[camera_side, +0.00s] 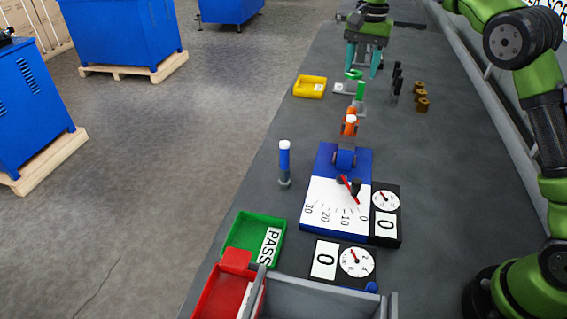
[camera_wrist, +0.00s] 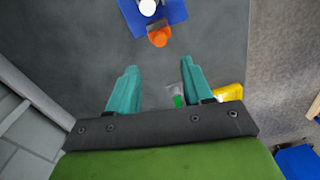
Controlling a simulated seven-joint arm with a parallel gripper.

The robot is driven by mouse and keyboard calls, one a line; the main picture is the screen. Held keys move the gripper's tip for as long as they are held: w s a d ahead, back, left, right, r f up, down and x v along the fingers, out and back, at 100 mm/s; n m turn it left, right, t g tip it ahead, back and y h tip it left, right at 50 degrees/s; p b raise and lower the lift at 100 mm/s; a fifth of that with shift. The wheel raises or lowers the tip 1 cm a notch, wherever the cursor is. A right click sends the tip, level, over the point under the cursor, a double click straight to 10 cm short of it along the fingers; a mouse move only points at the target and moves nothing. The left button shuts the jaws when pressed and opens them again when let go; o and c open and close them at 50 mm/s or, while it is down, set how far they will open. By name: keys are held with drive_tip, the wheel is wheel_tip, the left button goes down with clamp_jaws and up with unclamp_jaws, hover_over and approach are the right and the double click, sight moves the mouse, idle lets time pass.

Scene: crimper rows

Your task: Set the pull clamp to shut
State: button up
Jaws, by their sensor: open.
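An orange part (camera_side: 349,128), which looks like the pull clamp, stands at the far end of the blue tester (camera_side: 327,160) with its white scale and red needle. It also shows in the wrist view (camera_wrist: 159,38), against the edge of the blue base (camera_wrist: 170,14). Whether the clamp is open or shut I cannot tell. My gripper (camera_side: 363,62) is open and empty, beyond the orange part at the far end of the table. In the wrist view its teal fingers (camera_wrist: 160,76) are spread, with the orange part ahead of the gap.
A green-topped item (camera_side: 360,92) stands between my gripper and the clamp. A yellow tray (camera_side: 310,86) is left, dark and brown pieces (camera_side: 421,100) right. A blue white-topped cylinder (camera_side: 284,165), green PASS tray (camera_side: 240,233) and red bin (camera_side: 222,292) are nearer.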

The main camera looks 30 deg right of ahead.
sight(353, 108)
wheel_tip(353, 108, down, 11)
drive_tip(key=shift+w+a+f, duration=0.1)
drive_tip(key=shift+w, duration=0.05)
clamp_jaws()
idle(0.5)
